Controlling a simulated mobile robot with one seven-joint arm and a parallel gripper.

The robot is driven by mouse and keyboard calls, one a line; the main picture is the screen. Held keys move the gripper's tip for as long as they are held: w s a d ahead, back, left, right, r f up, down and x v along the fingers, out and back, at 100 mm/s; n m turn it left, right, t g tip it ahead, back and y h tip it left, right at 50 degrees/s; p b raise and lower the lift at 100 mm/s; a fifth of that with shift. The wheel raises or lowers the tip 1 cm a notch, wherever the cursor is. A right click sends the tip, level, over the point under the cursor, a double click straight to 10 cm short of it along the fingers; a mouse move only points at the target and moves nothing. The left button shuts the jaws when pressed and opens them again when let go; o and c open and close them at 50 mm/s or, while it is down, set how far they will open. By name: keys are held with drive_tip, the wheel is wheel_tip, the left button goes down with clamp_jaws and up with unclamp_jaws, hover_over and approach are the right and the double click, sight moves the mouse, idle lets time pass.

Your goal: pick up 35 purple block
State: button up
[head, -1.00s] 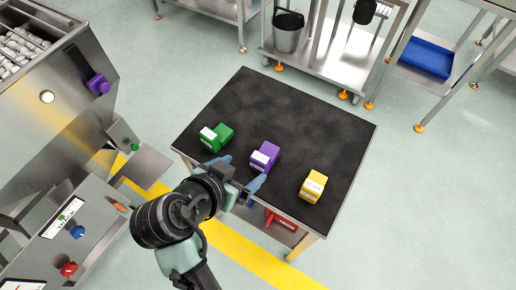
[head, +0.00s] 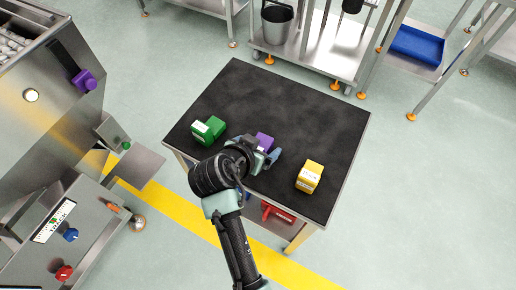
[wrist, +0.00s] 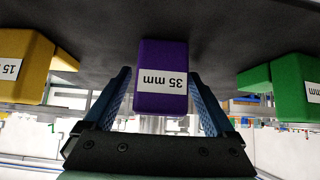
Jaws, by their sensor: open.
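The purple block (head: 264,141) stands on the dark table top between the green and yellow blocks, partly hidden by my gripper in the head view. In the wrist view the purple block (wrist: 163,62) carries a white "35 mm" label and sits between my two blue fingers. My gripper (wrist: 160,100) is open, with one finger on each side of the block and a visible gap to each side.
The green block (head: 208,130) stands to the left and the yellow block (head: 309,177) to the right on the table (head: 280,95). The table's far half is clear. A steel machine (head: 60,90) stands at the left and a cart with a bucket (head: 277,25) behind.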

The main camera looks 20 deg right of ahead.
clamp_jaws()
idle(0.5)
